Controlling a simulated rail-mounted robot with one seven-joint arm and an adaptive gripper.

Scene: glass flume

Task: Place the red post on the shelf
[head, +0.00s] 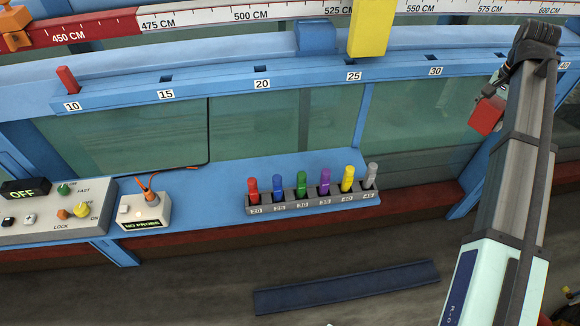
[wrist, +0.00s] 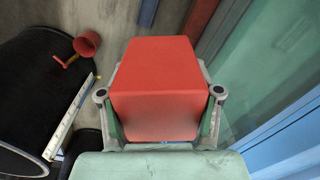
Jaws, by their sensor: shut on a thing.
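My gripper (wrist: 160,93) is shut on a red block-shaped post (wrist: 155,70), with one finger on each side of it. In the head view the red post (head: 486,116) hangs below my gripper at the right, in front of the glass and under the blue rail. It is tilted in that view and appears clear of any surface. The blue shelf (head: 205,190) runs along the lower glass, to the left of my gripper. A small red peg (head: 67,79) stands in the rail by the 10 mark.
On the shelf stand a grey rack (head: 312,203) of several coloured pens, a probe meter (head: 145,212) and a control box (head: 52,212). Bare shelf lies between meter and rack. A yellow block (head: 371,28) stands above the rail. A dark bin (wrist: 35,100) is at left in the wrist view.

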